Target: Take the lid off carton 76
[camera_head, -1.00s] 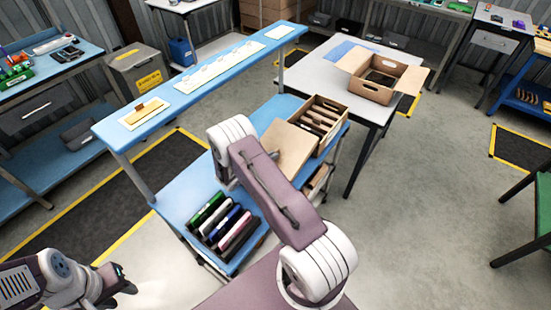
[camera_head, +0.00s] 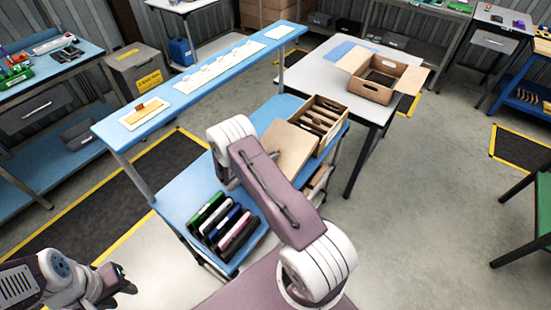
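No number 76 can be read on any carton. A tan carton (camera_head: 336,134) with several upright brown pieces inside stands on the blue workbench (camera_head: 178,200). A flat tan panel (camera_head: 289,149) lies beside its left side; I cannot tell whether it is a lid or the top of another carton, as my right arm partly covers it. Another carton (camera_head: 370,92) stands open with flaps spread on the white table (camera_head: 318,78). My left gripper (camera_head: 128,287) is low at the left, far from the cartons; its opening is unclear. My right gripper is not visible.
Several dark, green and pink binder-like items (camera_head: 226,222) stand in a row on the blue workbench. A raised blue shelf (camera_head: 160,113) with white sheets runs behind it. A grey bin (camera_head: 136,71) stands at the back left.

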